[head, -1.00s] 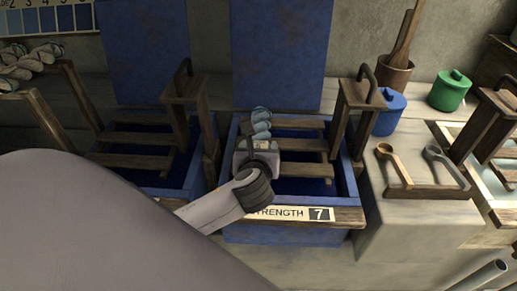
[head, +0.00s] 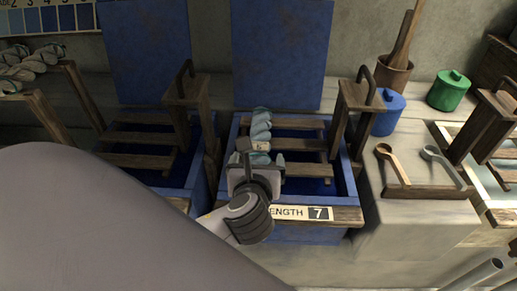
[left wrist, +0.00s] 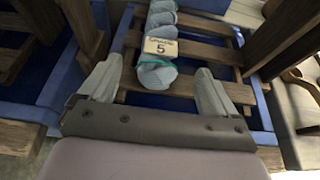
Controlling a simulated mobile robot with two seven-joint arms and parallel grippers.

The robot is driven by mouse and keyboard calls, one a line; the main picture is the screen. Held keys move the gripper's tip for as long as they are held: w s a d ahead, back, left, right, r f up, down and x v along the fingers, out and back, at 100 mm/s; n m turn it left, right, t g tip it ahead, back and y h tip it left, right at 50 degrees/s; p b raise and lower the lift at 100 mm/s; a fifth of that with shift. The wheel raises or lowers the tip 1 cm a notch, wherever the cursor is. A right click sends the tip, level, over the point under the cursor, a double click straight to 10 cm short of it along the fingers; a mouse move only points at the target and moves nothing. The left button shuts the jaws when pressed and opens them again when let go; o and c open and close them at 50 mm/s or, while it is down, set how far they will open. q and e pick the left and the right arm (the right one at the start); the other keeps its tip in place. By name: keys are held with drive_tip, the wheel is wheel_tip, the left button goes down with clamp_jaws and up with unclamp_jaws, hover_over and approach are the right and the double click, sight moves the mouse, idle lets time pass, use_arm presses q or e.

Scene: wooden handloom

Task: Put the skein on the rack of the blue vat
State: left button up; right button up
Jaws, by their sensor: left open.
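The pale blue twisted skein (head: 261,128) lies across the wooden slats of the rack (head: 308,144) on the blue vat (head: 352,184) whose label ends in 7. In the left wrist view the skein (left wrist: 157,76) has a tag reading 5 and a teal tie. My left gripper (head: 262,158) is at the skein's near end. It also shows in the left wrist view (left wrist: 159,66), open, with one finger on each side of the skein and a gap to each. The near end of the skein is partly hidden by the gripper in the head view.
Another blue vat with a rack (head: 135,160) stands to the left. An upright wooden post with a handle (head: 355,105) rises at this vat's right. Two ladles (head: 392,165), a blue jar (head: 388,115) and a green jar (head: 450,90) are further right. More skeins (head: 30,62) hang at far left.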

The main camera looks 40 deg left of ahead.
use_arm(q)
drive_tip(key=v, duration=0.4)
drive_tip(key=shift+s+d+r, duration=0.1)
idle(0.5)
